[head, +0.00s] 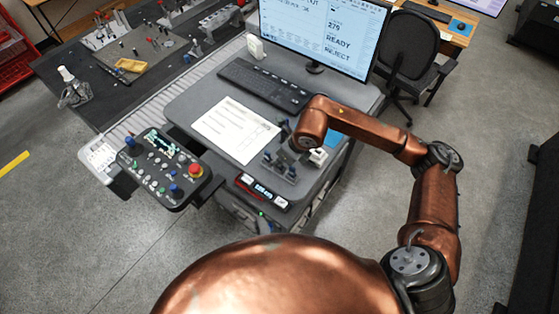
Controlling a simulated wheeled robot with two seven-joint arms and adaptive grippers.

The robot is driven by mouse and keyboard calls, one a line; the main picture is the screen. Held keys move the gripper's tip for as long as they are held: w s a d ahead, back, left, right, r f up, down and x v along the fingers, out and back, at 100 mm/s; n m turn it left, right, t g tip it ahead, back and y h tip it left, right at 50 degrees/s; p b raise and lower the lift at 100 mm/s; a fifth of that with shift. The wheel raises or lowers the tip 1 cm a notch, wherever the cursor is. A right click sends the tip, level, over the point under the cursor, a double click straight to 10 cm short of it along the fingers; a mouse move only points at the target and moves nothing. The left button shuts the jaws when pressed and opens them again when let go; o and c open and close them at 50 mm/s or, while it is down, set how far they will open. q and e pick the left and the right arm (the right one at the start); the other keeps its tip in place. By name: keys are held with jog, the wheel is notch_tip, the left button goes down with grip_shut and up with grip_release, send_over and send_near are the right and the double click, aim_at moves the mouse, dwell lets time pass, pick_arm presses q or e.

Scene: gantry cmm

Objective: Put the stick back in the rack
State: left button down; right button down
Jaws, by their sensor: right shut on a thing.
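My right gripper (281,165) is dark and small in the head view, low over the front right part of the grey desk (205,97), just right of a white printed sheet. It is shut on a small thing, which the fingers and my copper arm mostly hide. I cannot make out the stick's shape or any rack clearly there. My left gripper is not in view.
A keyboard (265,86) and a monitor (325,28) stand behind. A white sheet (236,129) lies left of the gripper. A control panel (167,168) with a red button and a small display unit (262,192) sit at the front. A dark table (105,88) with fixtures is at left.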

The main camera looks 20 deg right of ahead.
jog(key=c, duration=2)
grip_release()
jog(key=shift+r, duration=0.1)
